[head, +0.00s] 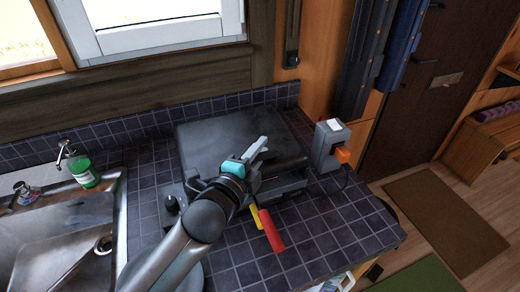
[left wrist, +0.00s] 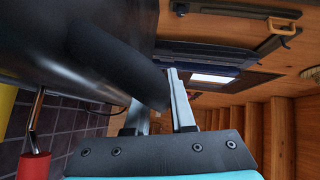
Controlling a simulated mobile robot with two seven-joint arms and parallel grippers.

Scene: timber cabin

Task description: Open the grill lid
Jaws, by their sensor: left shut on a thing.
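The grill (head: 230,128) is a dark grey box on the tiled counter, with its flat lid lying over the base. My left gripper (head: 260,147) reaches over the lid's front right part, its pale fingers pointing up and right. In the left wrist view, the fingers (left wrist: 160,105) are closed around a dark rounded bar, which looks like the lid handle (left wrist: 125,65). In the head view the grip itself is mostly hidden by the gripper. How far the lid is raised, if at all, is hard to tell. My right gripper is not in view.
A red-handled tool (head: 270,231) with a yellow piece (head: 254,216) beside it shows just before the grill. A grey box with an orange part (head: 329,145) stands right. The sink (head: 70,235) and green soap bottle (head: 83,171) are left. The front-right counter is clear.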

